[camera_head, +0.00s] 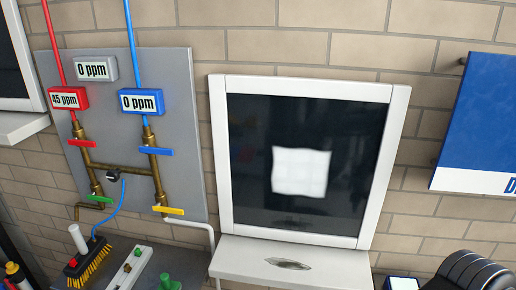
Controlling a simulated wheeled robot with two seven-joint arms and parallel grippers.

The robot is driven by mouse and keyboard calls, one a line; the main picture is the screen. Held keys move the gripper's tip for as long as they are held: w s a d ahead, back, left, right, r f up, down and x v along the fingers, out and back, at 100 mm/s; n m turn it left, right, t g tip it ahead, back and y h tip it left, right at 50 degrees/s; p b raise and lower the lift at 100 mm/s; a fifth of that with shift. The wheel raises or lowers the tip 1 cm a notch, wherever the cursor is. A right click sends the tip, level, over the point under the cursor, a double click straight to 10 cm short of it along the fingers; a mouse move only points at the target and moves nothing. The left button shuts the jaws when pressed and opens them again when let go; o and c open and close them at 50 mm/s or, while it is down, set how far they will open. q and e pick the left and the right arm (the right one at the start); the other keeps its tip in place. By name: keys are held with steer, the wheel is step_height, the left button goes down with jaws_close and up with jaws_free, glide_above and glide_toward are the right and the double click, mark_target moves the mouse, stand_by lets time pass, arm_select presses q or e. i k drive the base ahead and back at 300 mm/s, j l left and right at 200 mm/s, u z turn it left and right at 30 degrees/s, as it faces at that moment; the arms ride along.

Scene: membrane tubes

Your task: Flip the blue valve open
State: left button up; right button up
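The blue valve is a blue lever handle (156,151) on the right brass pipe of a grey wall panel (190,100). The handle lies nearly level, across the upright pipe. Above it a blue display box (142,102) reads "0 ppm", with a blue tube rising from it. Neither of my grippers is in view, and nothing touches the blue handle.
A red handle (82,143), a green handle (99,199) and a yellow handle (168,210) are on the same pipework. A white-framed dark window (250,150) is to the right.

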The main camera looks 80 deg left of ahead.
mark_target(143, 148)
steer(key=u, duration=3.8)
steer(key=i+l+u, duration=0.1)
steer(key=l, duration=0.65)
